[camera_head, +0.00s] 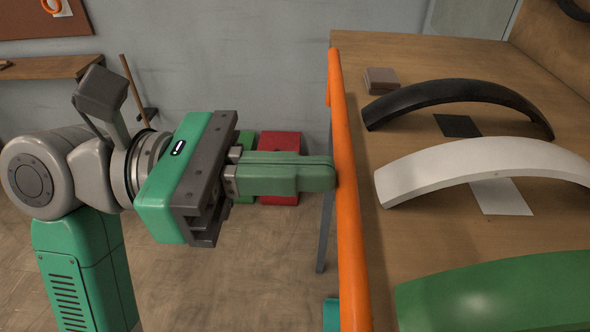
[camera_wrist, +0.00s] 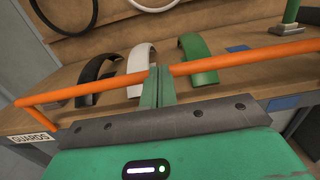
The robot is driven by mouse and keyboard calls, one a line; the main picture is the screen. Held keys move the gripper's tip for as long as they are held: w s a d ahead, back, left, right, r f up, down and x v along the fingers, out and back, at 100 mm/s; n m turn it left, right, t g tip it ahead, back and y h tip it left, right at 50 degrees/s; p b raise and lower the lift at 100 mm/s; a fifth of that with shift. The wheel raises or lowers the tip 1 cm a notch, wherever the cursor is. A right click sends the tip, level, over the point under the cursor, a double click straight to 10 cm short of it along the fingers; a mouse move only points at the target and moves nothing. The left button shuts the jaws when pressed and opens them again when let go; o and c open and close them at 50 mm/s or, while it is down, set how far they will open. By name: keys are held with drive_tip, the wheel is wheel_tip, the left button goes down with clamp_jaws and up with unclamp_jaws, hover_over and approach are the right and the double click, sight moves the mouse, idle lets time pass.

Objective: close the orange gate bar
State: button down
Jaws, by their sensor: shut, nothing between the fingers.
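The orange gate bar (camera_head: 347,190) runs along the front edge of the wooden table in the head view. In the wrist view the orange bar (camera_wrist: 235,58) crosses the picture, with my fingers in front of its middle. My gripper (camera_head: 333,172) is shut and empty, with its green fingertips at the near side of the bar. They appear to touch it, though a tiny gap cannot be ruled out. In the wrist view the gripper (camera_wrist: 160,72) covers a short stretch of the bar.
Behind the bar on the table (camera_head: 400,262) lie a black arched guard (camera_head: 455,92), a white one (camera_head: 480,158) and a green one (camera_head: 500,290). A small brown block (camera_head: 380,80) sits at the back. A red box (camera_head: 280,142) stands on the floor beyond my gripper.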

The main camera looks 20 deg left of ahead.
idle(0.4)
drive_tip(key=p+v, duration=0.1)
drive_tip(key=v, duration=0.7)
